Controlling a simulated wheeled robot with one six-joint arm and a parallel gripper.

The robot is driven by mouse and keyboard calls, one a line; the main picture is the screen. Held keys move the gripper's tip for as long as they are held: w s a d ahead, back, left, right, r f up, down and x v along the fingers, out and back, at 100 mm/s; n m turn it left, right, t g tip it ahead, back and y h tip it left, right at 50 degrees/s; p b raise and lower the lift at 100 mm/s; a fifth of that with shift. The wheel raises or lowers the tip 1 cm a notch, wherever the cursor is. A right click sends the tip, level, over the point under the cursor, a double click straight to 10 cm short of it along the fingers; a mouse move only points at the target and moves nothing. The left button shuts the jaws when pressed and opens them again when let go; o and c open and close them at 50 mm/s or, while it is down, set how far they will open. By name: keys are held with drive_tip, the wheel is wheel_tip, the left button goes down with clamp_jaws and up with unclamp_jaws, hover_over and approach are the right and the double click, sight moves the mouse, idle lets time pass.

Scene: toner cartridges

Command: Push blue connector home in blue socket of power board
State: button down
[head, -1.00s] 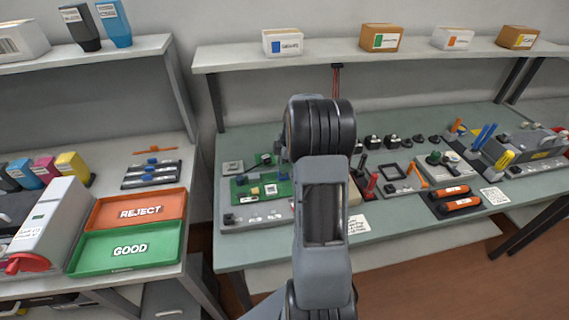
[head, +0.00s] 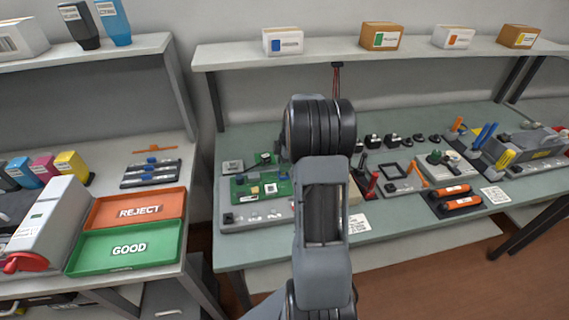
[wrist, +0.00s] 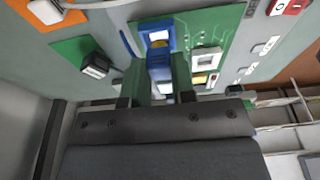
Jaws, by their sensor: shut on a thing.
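The green power board (head: 244,190) lies on a grey fixture on the bench in the head view, partly hidden behind my arm. In the wrist view the board (wrist: 203,30) fills the upper middle. The blue socket (wrist: 154,28) stands on it, with a pale opening facing the camera. My gripper (wrist: 160,78) is shut on the blue connector (wrist: 160,71), which sits between the two fingers right at the socket's near side. The connector and socket look in line and touching or almost so; I cannot tell how deep it is seated.
Beside the board are a small black part on a green plate (wrist: 95,66) and a red switch (wrist: 290,6). In the head view, tools and black parts stand to the right of my arm. The green GOOD tray (head: 125,247) and orange REJECT tray (head: 136,208) are on the left bench.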

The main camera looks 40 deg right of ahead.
drive_tip(key=shift+f+b, duration=0.7)
drive_tip(key=shift+f, duration=0.15)
idle(0.5)
drive_tip(key=c, duration=0.9)
unclamp_jaws()
drive_tip(key=shift+o, duration=0.2)
drive_tip(key=shift+r, duration=0.15)
wheel_tip(320, 180, up, 13)
drive_tip(key=s+d, duration=0.1)
drive_tip(key=d, duration=0.1)
drive_tip(key=shift+d+r, duration=0.15)
drive_tip(key=shift+d, duration=0.15)
drive_tip(key=shift+s, duration=0.1)
